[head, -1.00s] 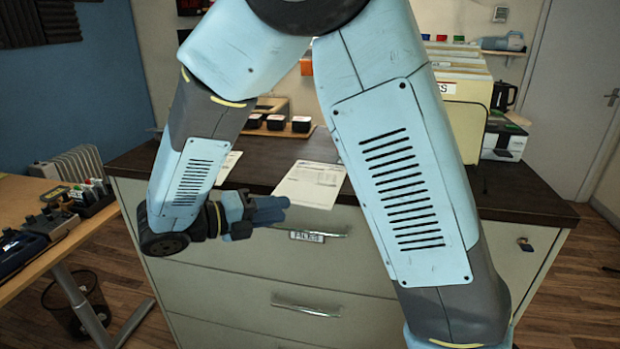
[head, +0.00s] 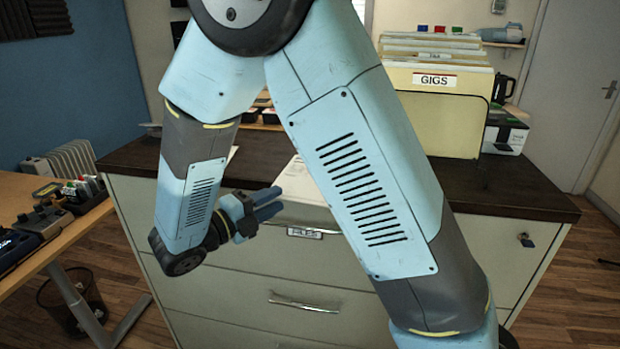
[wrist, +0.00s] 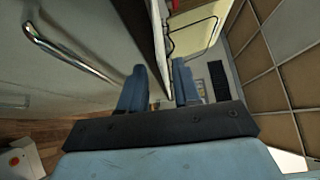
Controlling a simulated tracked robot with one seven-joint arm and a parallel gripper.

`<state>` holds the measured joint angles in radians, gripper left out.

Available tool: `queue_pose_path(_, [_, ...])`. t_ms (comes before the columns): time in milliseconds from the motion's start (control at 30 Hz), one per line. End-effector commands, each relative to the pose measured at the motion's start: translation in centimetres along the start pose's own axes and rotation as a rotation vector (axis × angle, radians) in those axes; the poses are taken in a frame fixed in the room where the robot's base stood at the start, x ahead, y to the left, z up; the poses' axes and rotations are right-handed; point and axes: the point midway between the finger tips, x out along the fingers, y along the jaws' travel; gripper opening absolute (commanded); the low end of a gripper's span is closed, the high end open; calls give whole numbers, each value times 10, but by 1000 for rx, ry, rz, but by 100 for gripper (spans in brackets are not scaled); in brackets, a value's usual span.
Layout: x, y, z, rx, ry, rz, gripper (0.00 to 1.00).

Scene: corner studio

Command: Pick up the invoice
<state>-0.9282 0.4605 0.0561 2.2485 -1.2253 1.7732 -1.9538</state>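A white printed sheet, which I take to be the invoice (head: 298,183), lies on the dark top of the filing cabinet, its near end reaching past the front edge above the upper drawer. My arm hides its right part in the head view. My gripper (head: 279,199) is in front of the cabinet, just left of the sheet's near end, fingers pointing right. I see nothing held.
The drawer handle (head: 307,233) sits close below my gripper. A yellow file box (head: 440,112) labelled GIGS stands at the back right of the cabinet top. Another paper (head: 232,153) shows partly behind my arm. A wooden desk (head: 40,255) with small devices is at the left.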

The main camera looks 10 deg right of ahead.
Motion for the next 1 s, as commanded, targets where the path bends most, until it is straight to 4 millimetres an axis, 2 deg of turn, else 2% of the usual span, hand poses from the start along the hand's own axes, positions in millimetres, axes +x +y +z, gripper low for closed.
queue_pose_path(267, [14,-1,-4,1,2,1,32])
queue_pose_path(567, [51,-1,-11,1,1,1,32])
queue_pose_path(800, [54,-1,-10,0,0,2,32])
queue_pose_path(1000, [54,-1,-10,0,0,2,15])
